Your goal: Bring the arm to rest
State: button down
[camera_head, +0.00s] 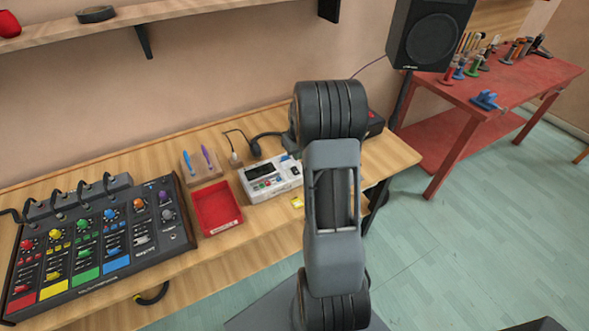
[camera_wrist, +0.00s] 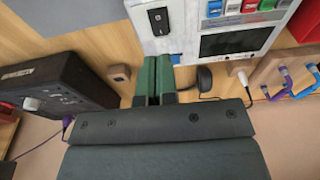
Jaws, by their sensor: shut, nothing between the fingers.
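My arm (camera_head: 332,200) rises in the middle of the head view, with its upper joint bent over the workbench (camera_head: 262,221). My gripper (camera_wrist: 155,80) shows in the wrist view with its two green fingers pressed together and nothing between them. The fingertips point toward the lower edge of a white device with a screen (camera_wrist: 225,42), near a small blue piece on it. I cannot tell whether they touch it. In the head view the arm hides most of the gripper.
On the bench are a mixer (camera_head: 100,245), a red tray (camera_head: 216,207), the white device (camera_head: 270,178), a pen holder (camera_head: 202,170) and a black box (camera_head: 374,123). A speaker (camera_head: 430,35) stands behind right, by a red table (camera_head: 470,100). Floor at right is clear.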

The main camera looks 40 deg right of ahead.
dwell(0.3)
jog(key=shift+s+a+f+m+g, duration=0.2)
jog(key=shift+s+a+f+m, duration=0.15)
jog(key=shift+s, duration=0.15)
jog(key=shift+s+a+f+m+g, duration=0.2)
jog(key=shift+s+f+m, duration=0.1)
jog(key=shift+s, duration=0.2)
jog(key=s+a+r+n+t, duration=0.1)
jog(key=s+a+r, duration=0.6)
jog(key=a, duration=0.4)
jog(key=s+a+r+n+t, duration=0.2)
jog(key=s+a+r, duration=0.6)
jog(key=a, duration=0.3)
jog(key=shift+v, duration=0.95)
